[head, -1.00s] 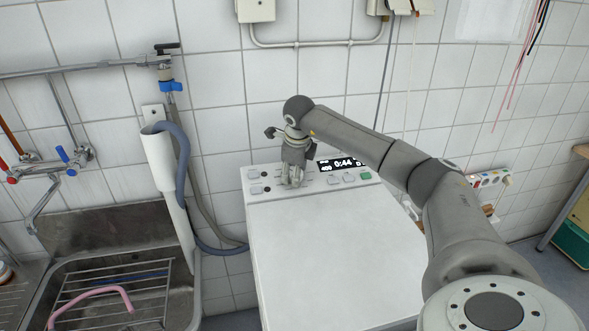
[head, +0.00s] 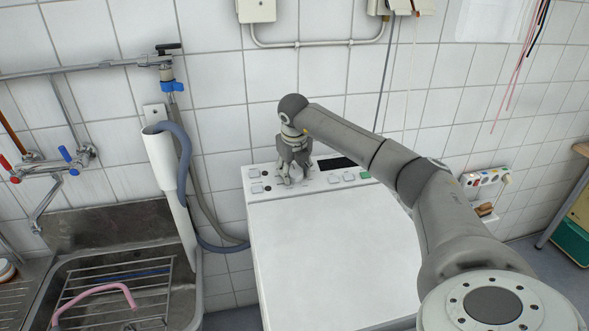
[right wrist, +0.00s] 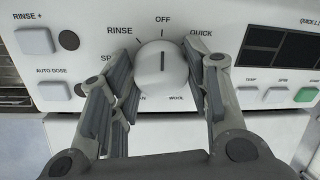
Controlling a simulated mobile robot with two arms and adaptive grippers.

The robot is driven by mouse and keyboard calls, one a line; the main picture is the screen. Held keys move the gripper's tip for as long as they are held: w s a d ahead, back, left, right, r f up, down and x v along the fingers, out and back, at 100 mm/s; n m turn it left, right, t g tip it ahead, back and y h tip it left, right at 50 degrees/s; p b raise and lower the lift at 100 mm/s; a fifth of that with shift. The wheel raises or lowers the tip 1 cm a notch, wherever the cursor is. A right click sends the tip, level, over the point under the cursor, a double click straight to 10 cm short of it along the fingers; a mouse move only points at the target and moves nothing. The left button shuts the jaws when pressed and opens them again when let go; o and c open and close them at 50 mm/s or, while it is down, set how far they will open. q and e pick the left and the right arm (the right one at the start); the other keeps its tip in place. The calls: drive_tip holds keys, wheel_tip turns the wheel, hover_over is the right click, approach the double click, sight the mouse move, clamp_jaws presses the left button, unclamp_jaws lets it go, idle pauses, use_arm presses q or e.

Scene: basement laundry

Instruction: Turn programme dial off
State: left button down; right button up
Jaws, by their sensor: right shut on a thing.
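The programme dial (right wrist: 162,68) is a white round knob on the washing machine's control panel (right wrist: 75,18). In the right wrist view its dark pointer line stands upright, in line with the OFF mark (right wrist: 162,20). My right gripper (right wrist: 165,75) has one finger on each side of the knob and is shut on it. In the head view my right gripper (head: 294,178) reaches down to the panel and mostly hides the dial. The panel's display (head: 336,164) is dark, in the right wrist view too (right wrist: 295,48). My left gripper is not in view.
The machine's white top (head: 335,255) is clear. A steel sink (head: 60,285) with a wire rack and pink hose stands to the left. A grey drain hose (head: 183,175) runs beside the machine. Panel buttons, including a green one (right wrist: 305,94), sit near the right finger.

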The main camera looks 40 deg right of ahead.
drive_tip(key=shift+m, duration=0.3)
drive_tip(key=o, duration=1)
drive_tip(key=shift+o, duration=0.2)
drive_tip(key=v, duration=1.2)
